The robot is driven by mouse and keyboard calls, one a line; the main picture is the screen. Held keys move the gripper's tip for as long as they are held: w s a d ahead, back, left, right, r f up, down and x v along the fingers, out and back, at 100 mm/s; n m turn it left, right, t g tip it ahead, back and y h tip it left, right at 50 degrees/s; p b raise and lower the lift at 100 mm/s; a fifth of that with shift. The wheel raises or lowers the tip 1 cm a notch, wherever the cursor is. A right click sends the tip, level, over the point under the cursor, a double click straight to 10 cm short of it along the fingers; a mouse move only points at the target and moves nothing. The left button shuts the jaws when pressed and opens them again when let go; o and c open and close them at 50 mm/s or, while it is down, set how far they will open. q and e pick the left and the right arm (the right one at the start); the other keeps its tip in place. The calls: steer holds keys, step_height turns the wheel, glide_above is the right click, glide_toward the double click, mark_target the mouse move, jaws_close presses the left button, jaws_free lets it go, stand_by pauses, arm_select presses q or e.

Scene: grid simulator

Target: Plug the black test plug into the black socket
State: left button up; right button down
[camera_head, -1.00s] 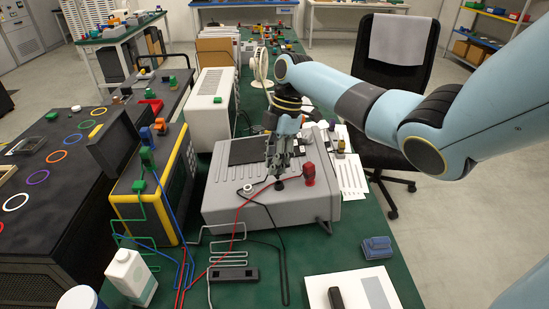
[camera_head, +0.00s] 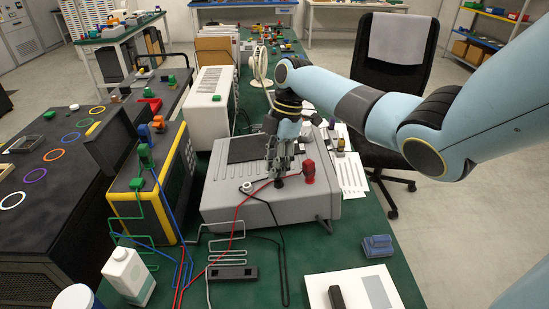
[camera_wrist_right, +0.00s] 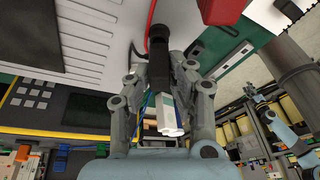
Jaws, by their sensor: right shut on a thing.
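The right gripper (camera_head: 280,171) is over the top of the grey instrument box (camera_head: 225,204), pointing down. In the right wrist view its fingers (camera_wrist_right: 160,72) are shut on the black test plug (camera_wrist_right: 159,50), which sits between the fingertips. In the head view a small part of the black plug (camera_head: 279,183) shows under the fingers, close to the box top. I cannot make out the black socket; the plug and fingers may hide it, and I cannot tell whether the plug is in it. The left gripper is not in view.
A red plug (camera_head: 308,172) stands on the box just right of the gripper. A red lead (camera_head: 236,227) and a black lead (camera_head: 283,255) run over the front edge. A yellow-edged instrument (camera_head: 167,190) stands left. A blue block (camera_head: 377,246) lies front right.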

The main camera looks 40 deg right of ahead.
steer(key=shift+f, duration=0.5)
steer(key=c, duration=1.1)
jaws_free()
steer(key=shift+d+r, duration=0.1)
steer(key=v, duration=1.1)
steer(key=shift+s+d+r, duration=0.1)
steer(key=shift+d+r, duration=0.05)
steer(key=shift+r, duration=0.2)
